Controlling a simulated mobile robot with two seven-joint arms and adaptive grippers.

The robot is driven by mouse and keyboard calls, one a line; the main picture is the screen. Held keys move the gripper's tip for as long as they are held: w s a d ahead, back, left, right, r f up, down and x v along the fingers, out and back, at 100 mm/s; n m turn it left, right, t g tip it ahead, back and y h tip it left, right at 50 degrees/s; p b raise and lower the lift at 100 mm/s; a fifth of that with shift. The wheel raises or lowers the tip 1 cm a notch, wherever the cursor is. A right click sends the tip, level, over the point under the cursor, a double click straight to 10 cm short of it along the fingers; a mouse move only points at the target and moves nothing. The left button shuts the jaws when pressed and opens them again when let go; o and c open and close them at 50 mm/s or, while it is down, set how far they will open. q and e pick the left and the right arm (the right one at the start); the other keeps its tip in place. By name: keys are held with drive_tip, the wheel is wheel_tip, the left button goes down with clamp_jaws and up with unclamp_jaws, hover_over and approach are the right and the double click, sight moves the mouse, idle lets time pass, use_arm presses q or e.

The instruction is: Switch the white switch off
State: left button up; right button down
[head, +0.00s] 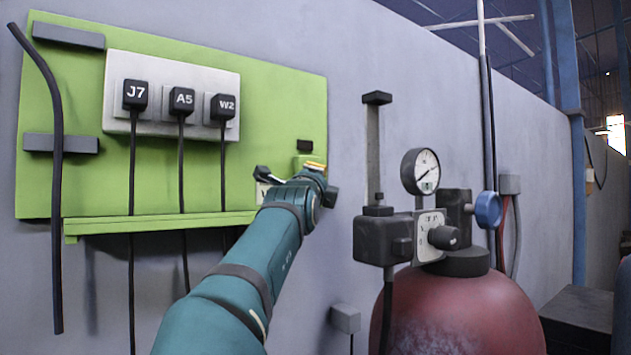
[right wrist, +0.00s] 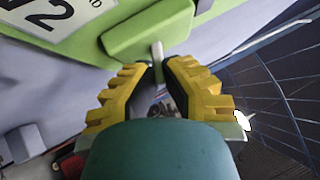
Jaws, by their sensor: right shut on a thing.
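The white switch lever (right wrist: 157,52) sticks out from a green housing (right wrist: 150,30) in the right wrist view. My right gripper (right wrist: 158,75) has its yellow ribbed fingers closed around the lever's end. In the head view, my teal right arm reaches up to the right edge of the green panel, and the right gripper (head: 315,166) is there. The green housing (head: 303,159) shows just behind it, and the lever is hidden by the gripper. I cannot tell the lever's on or off position. My left gripper is not in view.
The green panel (head: 280,110) holds plugs J7 (head: 135,94), A5 (head: 181,102) and W2 (head: 222,107) with hanging cables. A ledge (head: 160,223) runs below. To the right, a red tank (head: 460,315) carries a gauge (head: 421,171) and a blue knob (head: 488,210), close to my arm.

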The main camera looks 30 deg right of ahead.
drive_tip(key=c, duration=1.1)
unclamp_jaws()
drive_tip(key=shift+o, duration=0.2)
drive_tip(key=v, duration=1.2)
